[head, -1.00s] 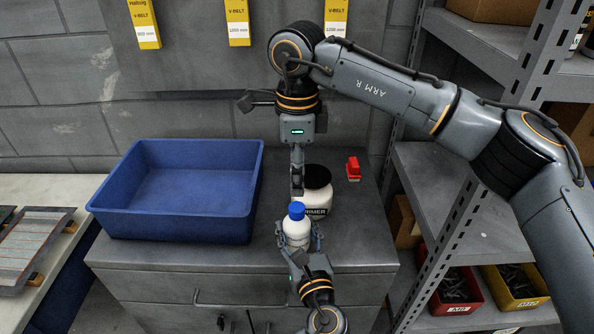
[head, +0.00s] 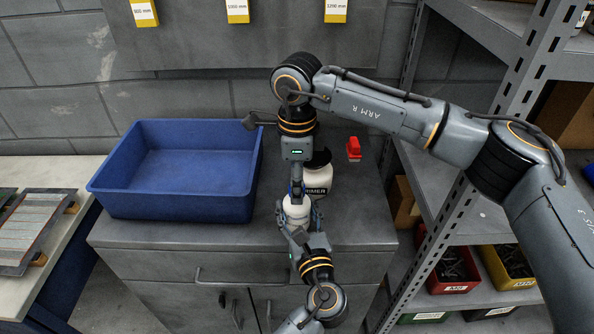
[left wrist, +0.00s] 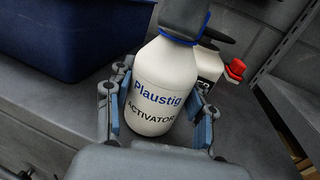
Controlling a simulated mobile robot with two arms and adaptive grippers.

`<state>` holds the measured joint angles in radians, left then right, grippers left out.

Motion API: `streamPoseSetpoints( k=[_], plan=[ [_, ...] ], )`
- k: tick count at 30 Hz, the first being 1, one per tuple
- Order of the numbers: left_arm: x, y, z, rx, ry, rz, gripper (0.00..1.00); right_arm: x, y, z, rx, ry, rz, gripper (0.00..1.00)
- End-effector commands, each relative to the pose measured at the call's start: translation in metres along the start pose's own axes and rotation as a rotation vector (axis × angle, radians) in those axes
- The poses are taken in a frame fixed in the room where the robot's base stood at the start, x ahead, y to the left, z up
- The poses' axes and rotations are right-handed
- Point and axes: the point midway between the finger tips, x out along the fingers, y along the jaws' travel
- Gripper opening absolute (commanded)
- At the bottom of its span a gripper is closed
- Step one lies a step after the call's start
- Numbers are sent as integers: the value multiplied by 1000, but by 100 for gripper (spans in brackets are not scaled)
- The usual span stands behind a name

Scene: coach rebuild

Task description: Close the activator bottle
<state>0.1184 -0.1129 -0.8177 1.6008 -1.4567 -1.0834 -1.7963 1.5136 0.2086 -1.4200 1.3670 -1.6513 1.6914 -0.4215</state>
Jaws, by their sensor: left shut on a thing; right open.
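The white activator bottle (head: 296,211) stands upright at the front of the grey cabinet top. In the left wrist view its label (left wrist: 158,100) reads "Plaustig ACTIVATOR". My left gripper (head: 299,222) is shut around the bottle's body from the front, one finger on each side.
A white primer bottle (head: 318,180) with a dark lid stands close behind the activator bottle. A red object (head: 354,149) lies behind it to the right. A blue bin (head: 180,205) fills the cabinet's left side. Metal shelving (head: 477,150) stands at the right.

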Motion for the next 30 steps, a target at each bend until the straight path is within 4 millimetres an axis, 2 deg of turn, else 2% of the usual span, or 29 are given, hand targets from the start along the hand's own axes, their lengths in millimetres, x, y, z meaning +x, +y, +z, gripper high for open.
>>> streamPoseSetpoints(
  k=[8, 15, 23, 24, 27, 30],
  plan=[
    [0, 0, 0, 1, 1, 0, 0, 1, 0, 0, 0, 1, 0, 47],
    [0, 0, 0, 1, 1, 0, 0, 1, 0, 0, 1, 1, 0, 0],
    [0, 0, 0, 1, 1, 0, 0, 1, 0, 0, 5, 1, 0, 0],
    [0, 0, 0, 1, 1, 0, 0, 1, 0, 0, 5, 1, 0, 33],
    [0, 0, 0, 1, 1, 0, 0, 1, 0, 0, 5, 1, 0, 54],
    [0, 0, 0, 1, 1, 0, 0, 1, 0, 0, 5, 1, 0, 56]
  ],
)
